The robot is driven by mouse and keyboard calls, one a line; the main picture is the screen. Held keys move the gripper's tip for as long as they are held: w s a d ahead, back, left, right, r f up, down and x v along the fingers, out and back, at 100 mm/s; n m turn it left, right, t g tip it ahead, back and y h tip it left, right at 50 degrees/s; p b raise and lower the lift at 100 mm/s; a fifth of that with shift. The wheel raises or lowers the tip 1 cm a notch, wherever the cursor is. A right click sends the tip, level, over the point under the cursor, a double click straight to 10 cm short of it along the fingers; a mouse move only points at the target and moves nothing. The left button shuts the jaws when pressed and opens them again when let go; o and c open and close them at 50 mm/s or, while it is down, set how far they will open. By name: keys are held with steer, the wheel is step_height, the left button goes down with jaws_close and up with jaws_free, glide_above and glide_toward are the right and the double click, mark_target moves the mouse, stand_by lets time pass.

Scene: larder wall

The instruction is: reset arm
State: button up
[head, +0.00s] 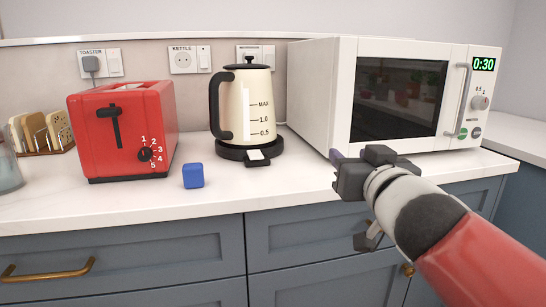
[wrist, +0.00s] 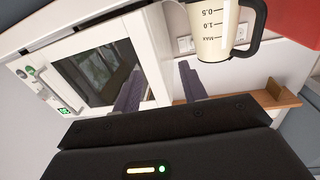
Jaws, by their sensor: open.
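My gripper (head: 345,168) is in the head view, in front of the white microwave's lower left corner, over the counter's front part. In the wrist view my gripper (wrist: 160,86) shows two purple-grey fingers spread apart with nothing between them. The gripper is open and empty. In the head view the fingers are mostly hidden by the gripper body. The microwave (head: 320,90) stands at the right, its door shut, its display reading 0:30. It fills the left of the wrist view (wrist: 150,45).
A cream kettle (head: 247,105) stands on its black base left of the microwave. A toast rack (head: 40,132) is far left. Drawers (head: 120,258) are below.

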steer(key=s+d+f+m+g+h, duration=0.1)
steer(key=s+d+f+g+h, duration=0.1)
steer(key=f, duration=0.4)
steer(key=s+d+f+m+g+h, duration=0.1)
steer(key=s+d+f+g+h, duration=0.15)
steer(key=f, duration=0.35)
steer(key=s+a+f+n+g+y, duration=0.1)
steer(key=s+a+f+g+y, duration=0.1)
steer(key=s+f+g, duration=0.5)
steer(key=s+f, duration=0.5)
steer(key=f, duration=0.2)
steer(key=shift+s+a+g, duration=0.3)
steer(key=shift+s+g, duration=0.05)
steer(key=shift+s, duration=0.05)
